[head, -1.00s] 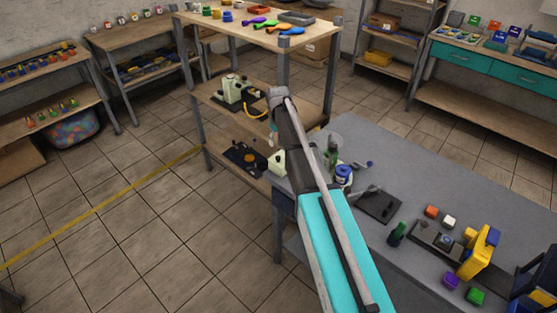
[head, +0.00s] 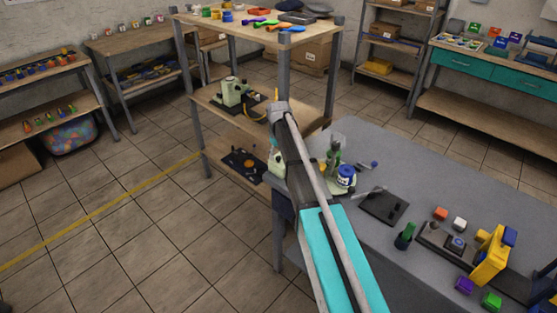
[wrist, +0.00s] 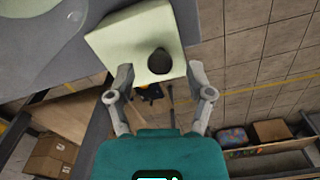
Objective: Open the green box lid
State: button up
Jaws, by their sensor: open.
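The pale green box (wrist: 125,38) fills the upper middle of the wrist view, and a round dark knob (wrist: 160,60) stands out from its surface. The surface around the knob looks flat and closed, but I cannot make out the lid's seam. My gripper (wrist: 161,74) is open, with one finger on each side just short of the knob. Nothing is held, and I cannot tell whether a finger touches the box. In the head view the pale green box (head: 277,162) is at the left end of the grey table, partly hidden by my arm.
A wooden shelf unit (head: 240,38) stands close behind the box. Floor is open at the left.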

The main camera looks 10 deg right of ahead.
jog(key=shift+f, duration=0.4)
grip_shut()
